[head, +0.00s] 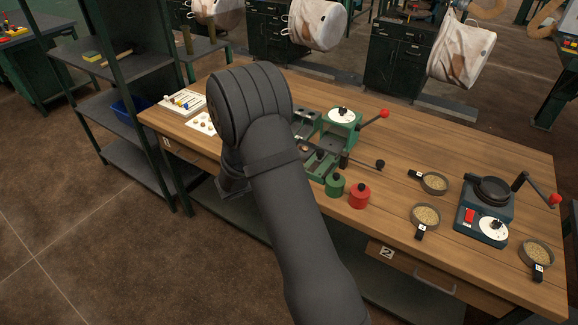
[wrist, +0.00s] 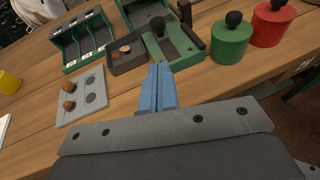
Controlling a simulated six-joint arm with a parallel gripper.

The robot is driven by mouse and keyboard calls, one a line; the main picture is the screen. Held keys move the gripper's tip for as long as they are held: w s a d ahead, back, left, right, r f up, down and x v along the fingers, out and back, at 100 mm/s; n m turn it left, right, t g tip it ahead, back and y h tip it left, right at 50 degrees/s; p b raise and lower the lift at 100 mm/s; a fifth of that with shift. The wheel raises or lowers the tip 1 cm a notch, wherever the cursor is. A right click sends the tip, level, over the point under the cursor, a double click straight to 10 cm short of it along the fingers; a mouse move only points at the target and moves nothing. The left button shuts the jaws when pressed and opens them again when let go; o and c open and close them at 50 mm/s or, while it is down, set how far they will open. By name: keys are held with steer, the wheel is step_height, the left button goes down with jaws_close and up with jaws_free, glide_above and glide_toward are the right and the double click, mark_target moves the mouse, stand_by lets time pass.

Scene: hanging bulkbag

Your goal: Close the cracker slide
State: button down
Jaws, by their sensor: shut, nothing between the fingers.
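The cracker's green frame (wrist: 187,44) is in the upper middle of the wrist view, with a black knob (wrist: 158,25) on its top plate. A dark grey tray (wrist: 118,66) with nuts (wrist: 125,49) sticks out from the frame's left side. It looks like the slide, standing out of the frame. My gripper (wrist: 158,72) has blue fingers, which are together and empty. Their tips are near the front edge of the tray and frame; I cannot tell whether they touch. In the head view my arm hides the gripper and part of the cracker (head: 318,168).
A green pot (wrist: 231,43) and a red pot (wrist: 271,23) stand right of the cracker. A grey plate (wrist: 94,82) with nuts and a green compartment tray (wrist: 68,67) lie left. A lever with a red knob (head: 384,113) and several small pans (head: 434,183) are farther right.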

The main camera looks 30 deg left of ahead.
glide_toward(322, 145)
steer(key=s+d, duration=0.3)
steer(key=shift+s+d, duration=0.2)
steer(key=shift+d, duration=0.1)
steer(key=shift+w+d, duration=0.1)
steer(key=shift+w, duration=0.55)
steer(key=shift+w, duration=0.15)
steer(key=w, duration=0.7)
steer(key=shift+w, duration=0.25)
steer(key=shift+w+r, duration=0.1)
steer(key=shift+w, duration=0.1)
